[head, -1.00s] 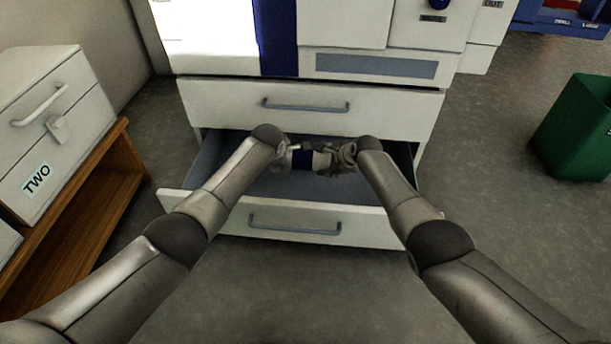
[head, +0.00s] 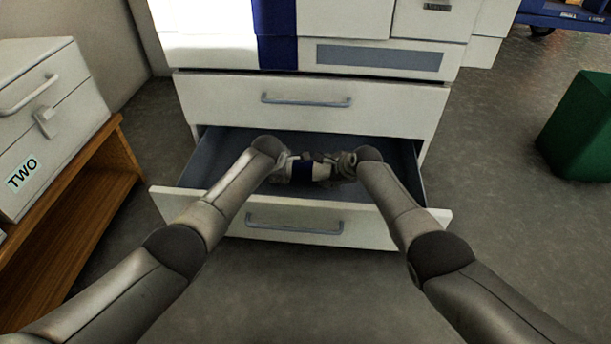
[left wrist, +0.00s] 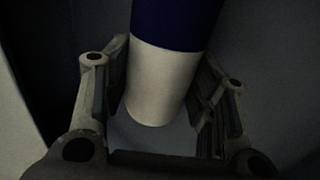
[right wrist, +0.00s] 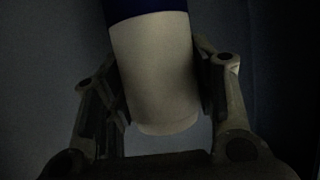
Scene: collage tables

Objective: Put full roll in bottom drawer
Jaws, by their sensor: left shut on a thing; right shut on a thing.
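The roll is white with a dark blue band (head: 303,170), and lies crosswise inside the open bottom drawer (head: 215,165). My left gripper (head: 284,168) is shut on one end of the roll; its fingers flank the white end (left wrist: 160,85) in the left wrist view. My right gripper (head: 340,166) is shut on the other end; the right wrist view shows that white end (right wrist: 155,75) between the fingers. Both wrists reach down past the drawer's front panel. I cannot tell whether the roll touches the drawer floor.
The closed drawer (head: 310,105) above overhangs the back of the open one. A wooden stand with a cabinet marked TWO (head: 40,130) is at the left. A green bin (head: 580,130) is at the right. Grey floor (head: 310,290) in front is clear.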

